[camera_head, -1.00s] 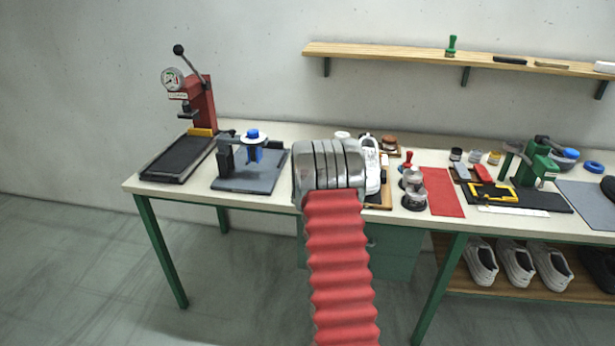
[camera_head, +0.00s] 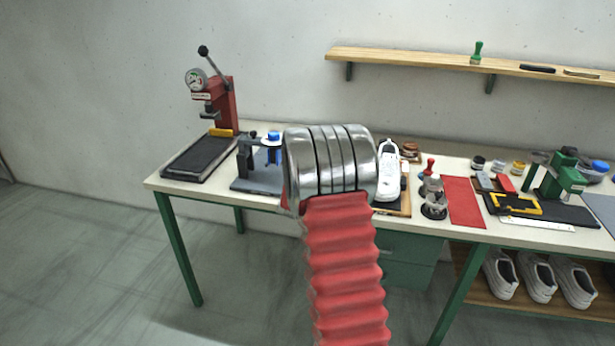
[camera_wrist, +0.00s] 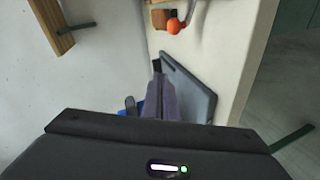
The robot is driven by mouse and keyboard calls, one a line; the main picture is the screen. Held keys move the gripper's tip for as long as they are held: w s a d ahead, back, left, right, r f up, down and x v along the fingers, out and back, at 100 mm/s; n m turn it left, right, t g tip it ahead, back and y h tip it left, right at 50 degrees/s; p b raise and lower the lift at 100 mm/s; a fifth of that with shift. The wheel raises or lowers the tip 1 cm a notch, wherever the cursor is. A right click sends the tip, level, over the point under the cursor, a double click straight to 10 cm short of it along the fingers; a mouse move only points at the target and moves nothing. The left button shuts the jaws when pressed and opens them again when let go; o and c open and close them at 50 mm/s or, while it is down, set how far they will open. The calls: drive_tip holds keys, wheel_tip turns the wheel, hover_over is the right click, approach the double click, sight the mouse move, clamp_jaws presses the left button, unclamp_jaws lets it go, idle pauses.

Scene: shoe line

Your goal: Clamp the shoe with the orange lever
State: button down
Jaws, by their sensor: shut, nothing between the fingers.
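A white shoe (camera_head: 389,172) stands on a brown-edged board on the bench, just right of my arm in the head view. An orange ball knob (camera_wrist: 173,27) on a thin metallic stem shows at the top of the wrist view, beside a brown block (camera_wrist: 160,18). The rest of that lever is not clear, and in the head view it cannot be made out. My gripper (camera_wrist: 163,82) is shut and empty, over or near the grey plate (camera_wrist: 200,92) of the blue-topped fixture. It is apart from the orange knob. My arm hides the gripper in the head view.
A red press (camera_head: 222,105) stands at the bench's left end. The blue-knobbed fixture (camera_head: 273,138) is partly behind my arm. Right of the shoe are small jars, a red mat (camera_head: 464,202) and a green tool (camera_head: 560,177). A wooden shelf (camera_head: 440,58) hangs on the wall above.

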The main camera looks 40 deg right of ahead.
drive_tip(key=s+a+r+m+y, duration=0.1)
drive_tip(key=s+a+r+y, duration=0.25)
drive_tip(key=a, duration=0.55)
drive_tip(key=s+a+r+y, duration=0.2)
drive_tip(key=a+r, duration=0.3)
drive_tip(key=a, duration=0.4)
drive_tip(key=s+a+r+m+y, duration=0.15)
drive_tip(key=a+r, duration=0.25)
drive_tip(key=a, duration=0.5)
drive_tip(key=s+a+m+g+y, duration=0.1)
drive_tip(key=s+a, duration=0.4)
drive_tip(key=s, duration=0.5)
drive_tip(key=s+a+f+m+g+y, duration=0.1)
drive_tip(key=s+a, duration=0.4)
drive_tip(key=s, duration=0.5)
drive_tip(key=s+a+m+g+y, duration=0.1)
drive_tip(key=s+a+g, duration=0.2)
drive_tip(key=s, duration=0.7)
drive_tip(key=shift+s+a+f, duration=0.25)
drive_tip(key=shift+s+a, duration=0.1)
drive_tip(key=shift+a, duration=0.65)
